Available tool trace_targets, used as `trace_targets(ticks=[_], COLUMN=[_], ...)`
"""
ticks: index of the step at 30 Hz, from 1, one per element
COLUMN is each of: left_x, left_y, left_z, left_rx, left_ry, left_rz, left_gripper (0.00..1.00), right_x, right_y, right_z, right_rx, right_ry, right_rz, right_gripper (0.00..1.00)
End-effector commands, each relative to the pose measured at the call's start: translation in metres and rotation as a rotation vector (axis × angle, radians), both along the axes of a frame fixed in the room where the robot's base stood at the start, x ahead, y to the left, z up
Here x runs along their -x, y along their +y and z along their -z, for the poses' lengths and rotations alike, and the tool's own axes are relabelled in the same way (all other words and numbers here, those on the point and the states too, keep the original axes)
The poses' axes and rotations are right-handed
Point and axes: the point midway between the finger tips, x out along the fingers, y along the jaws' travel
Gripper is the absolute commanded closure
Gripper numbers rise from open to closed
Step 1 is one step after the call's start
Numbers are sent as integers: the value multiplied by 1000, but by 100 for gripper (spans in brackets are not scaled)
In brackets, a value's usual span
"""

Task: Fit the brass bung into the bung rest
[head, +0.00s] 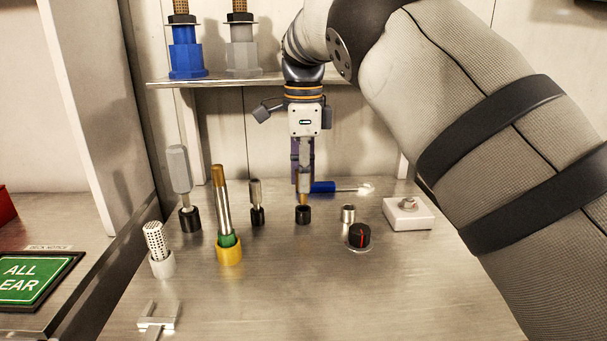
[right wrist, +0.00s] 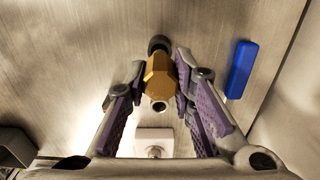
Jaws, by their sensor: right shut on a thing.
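My right gripper (head: 303,175) points down over the steel counter, its purple-padded fingers closed on the brass bung (head: 303,198). In the right wrist view the bung (right wrist: 160,76) is a gold faceted piece with a grey stub, lying between the fingertips (right wrist: 160,72). A small black cup (head: 303,214), which looks like the bung rest, is directly below the bung. It also shows just beyond the bung in the right wrist view (right wrist: 159,43). The bung looks upright and meets the cup in the picture; I cannot tell how deep it sits. My left gripper is out of view.
A blue-handled tool (head: 323,187) lies close behind the gripper. A small metal cup (head: 348,214), a black knob (head: 359,236) and a white block (head: 407,214) stand right. Several upright pieces, including a yellow holder (head: 229,253), stand left. A shelf (head: 225,81) is behind. The front counter is mostly clear.

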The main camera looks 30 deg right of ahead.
Motion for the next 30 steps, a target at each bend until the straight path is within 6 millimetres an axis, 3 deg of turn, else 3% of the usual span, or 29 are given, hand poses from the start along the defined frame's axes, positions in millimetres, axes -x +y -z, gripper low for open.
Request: trace_targets(ticks=[30], left_x=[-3], left_y=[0], left_z=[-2], left_rx=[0], left_ry=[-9], left_rz=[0], left_gripper=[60], right_x=[0], right_y=[0], right_z=[19], right_rx=[-1], right_ry=[0], right_rz=[0], right_gripper=[97])
